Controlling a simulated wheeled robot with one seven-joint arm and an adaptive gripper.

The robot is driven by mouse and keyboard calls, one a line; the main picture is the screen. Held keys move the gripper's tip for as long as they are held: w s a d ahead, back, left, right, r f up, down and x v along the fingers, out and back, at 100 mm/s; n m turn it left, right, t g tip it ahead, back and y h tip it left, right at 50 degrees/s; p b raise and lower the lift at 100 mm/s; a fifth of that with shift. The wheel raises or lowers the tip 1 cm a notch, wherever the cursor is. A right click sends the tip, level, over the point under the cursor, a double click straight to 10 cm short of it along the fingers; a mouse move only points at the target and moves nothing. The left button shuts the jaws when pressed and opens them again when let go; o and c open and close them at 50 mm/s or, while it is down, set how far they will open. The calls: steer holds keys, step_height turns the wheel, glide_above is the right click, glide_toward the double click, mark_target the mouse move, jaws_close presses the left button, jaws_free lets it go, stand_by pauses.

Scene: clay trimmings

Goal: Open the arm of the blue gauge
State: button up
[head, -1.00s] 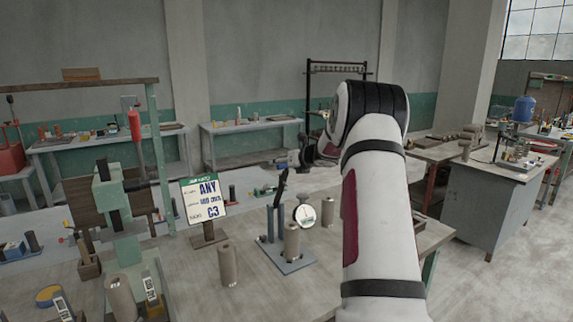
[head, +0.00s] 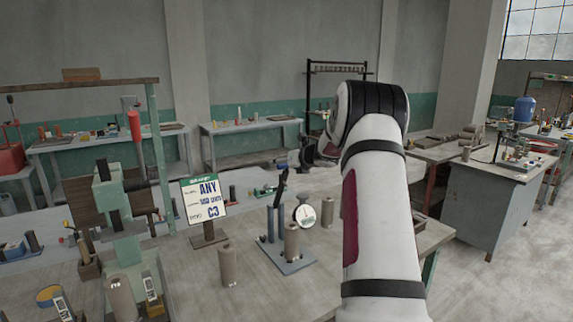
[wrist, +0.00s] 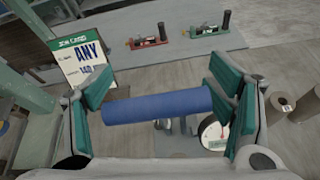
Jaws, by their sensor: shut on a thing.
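The blue gauge (head: 288,262) stands on the near bench in the head view, with a blue-grey base, a round white dial and a dark upright arm. A clay cylinder (head: 291,242) stands upright on its base. In the wrist view the dial (wrist: 214,134) shows low, partly hidden by the right finger. My gripper (wrist: 157,105) has green pads on both sides of a blue cylinder (wrist: 158,106), which lies crosswise between them. It is shut on this cylinder; I cannot tell whether it joins the gauge. In the head view my gripper is not visible.
A sign (head: 204,199) stands left of the gauge. Clay cylinders stand nearby, one in front (head: 228,265) and one behind to the right (head: 327,212). A green press (head: 112,200) is at the left. Red (wrist: 148,42) and green (wrist: 205,29) gauges lie beyond.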

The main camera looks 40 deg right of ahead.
steer(key=shift+w+a+f, duration=0.35)
steer(key=shift+a+f, duration=0.15)
steer(key=shift+a, duration=0.2)
steer(key=o, duration=1.7)
steer(key=shift+w, duration=0.15)
steer(key=shift+c, duration=0.2)
steer(key=shift+d+r, duration=0.2)
steer(key=shift+d, duration=0.05)
steer(key=shift+s, duration=0.2)
steer(key=shift+s+r, duration=0.1)
steer(key=shift+s+r, duration=0.15)
steer(key=shift+s, duration=0.1)
steer(key=v, duration=1.1)
steer(key=shift+s, duration=0.1)
